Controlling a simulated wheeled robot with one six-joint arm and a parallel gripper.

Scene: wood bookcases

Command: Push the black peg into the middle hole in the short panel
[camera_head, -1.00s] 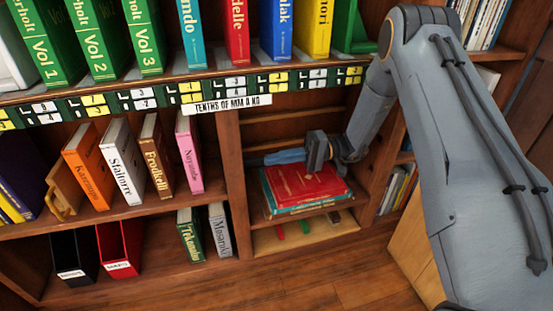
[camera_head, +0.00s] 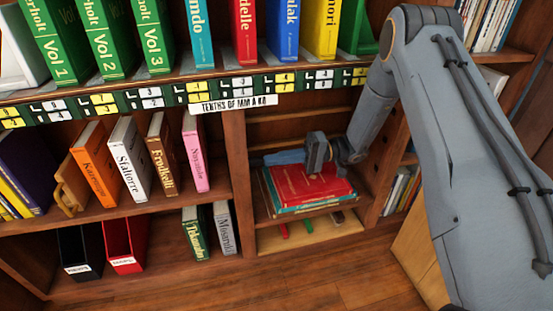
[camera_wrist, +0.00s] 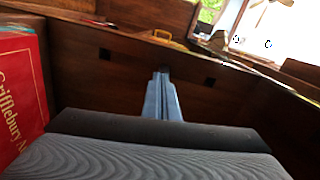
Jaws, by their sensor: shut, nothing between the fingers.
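In the wrist view a dark wooden panel (camera_wrist: 85,85) stands ahead, with a small black square (camera_wrist: 105,53) on its left and another black square (camera_wrist: 210,82) on its right. I cannot tell whether these are holes or peg ends. Between them, a dark spot shows just behind my gripper's fingertips (camera_wrist: 162,74), which partly hide it; the black peg is not clearly seen. My gripper's blue fingers are together with nothing between them, pointing at the panel. In the head view my gripper (camera_head: 270,158) is inside the lower right compartment, above stacked books, with its fingers pointing left.
A red book (camera_head: 312,183) lies on a stack below my gripper and stands close at the left in the wrist view (camera_wrist: 20,85). A shelf with a numbered green strip (camera_head: 150,97) runs above. An upright divider (camera_head: 238,180) bounds the compartment on the left.

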